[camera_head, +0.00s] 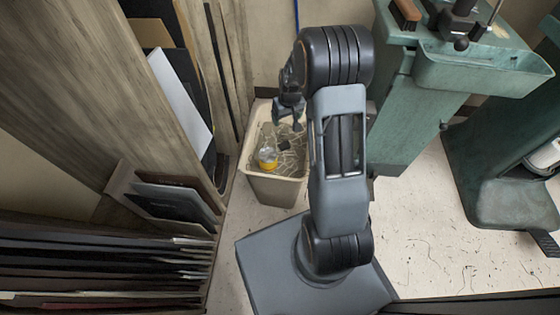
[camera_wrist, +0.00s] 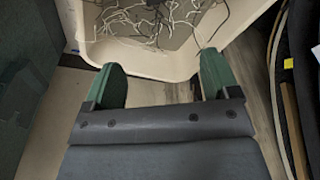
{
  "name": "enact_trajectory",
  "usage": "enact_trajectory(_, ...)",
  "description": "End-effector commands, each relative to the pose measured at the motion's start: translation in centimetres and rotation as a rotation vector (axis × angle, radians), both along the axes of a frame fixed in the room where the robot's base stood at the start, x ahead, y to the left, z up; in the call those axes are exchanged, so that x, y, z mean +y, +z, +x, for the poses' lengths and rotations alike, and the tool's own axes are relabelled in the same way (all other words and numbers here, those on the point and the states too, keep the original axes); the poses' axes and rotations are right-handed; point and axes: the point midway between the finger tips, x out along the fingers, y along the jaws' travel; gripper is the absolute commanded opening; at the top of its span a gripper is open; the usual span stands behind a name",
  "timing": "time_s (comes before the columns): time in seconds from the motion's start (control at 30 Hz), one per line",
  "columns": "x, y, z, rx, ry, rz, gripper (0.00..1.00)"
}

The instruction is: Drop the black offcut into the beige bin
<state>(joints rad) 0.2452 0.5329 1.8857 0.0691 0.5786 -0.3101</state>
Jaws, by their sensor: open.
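The beige bin (camera_head: 275,188) stands on the floor between the wooden rack and the green machine. Its rim and inside also show in the wrist view (camera_wrist: 150,62). Pale thread scraps lie in it. A small dark piece, which looks like the black offcut (camera_head: 284,143), lies among the threads inside the bin; part of a dark piece also shows at the top edge of the wrist view (camera_wrist: 152,4). My gripper (camera_head: 288,118) is above the bin's far part. In the wrist view my gripper (camera_wrist: 160,75) has its green fingers wide apart with nothing between them.
The wooden rack (camera_head: 100,75) with upright sheets is on the left. The green machine (camera_head: 415,110) with its trough (camera_head: 480,70) stands close on the right. Bare floor shows at right.

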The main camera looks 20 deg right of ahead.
Motion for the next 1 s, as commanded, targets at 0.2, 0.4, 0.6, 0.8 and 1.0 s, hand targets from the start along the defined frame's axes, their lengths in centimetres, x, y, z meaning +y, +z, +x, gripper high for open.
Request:
enact_trajectory(0.2, 0.0, 5.1, -0.7, -0.002, 0.000, -0.001, 0.81)
enact_trajectory(0.4, 0.0, 8.0, -1.2, -0.001, -0.001, 0.000, 0.81)
enact_trajectory(0.6, 0.0, 9.4, -1.4, 0.000, -0.001, 0.000, 0.81)
enact_trajectory(0.8, 0.0, 9.7, -1.5, 0.001, -0.001, 0.000, 0.81)
enact_trajectory(1.0, 0.0, 9.7, -1.5, 0.001, 0.000, 0.000, 0.81)
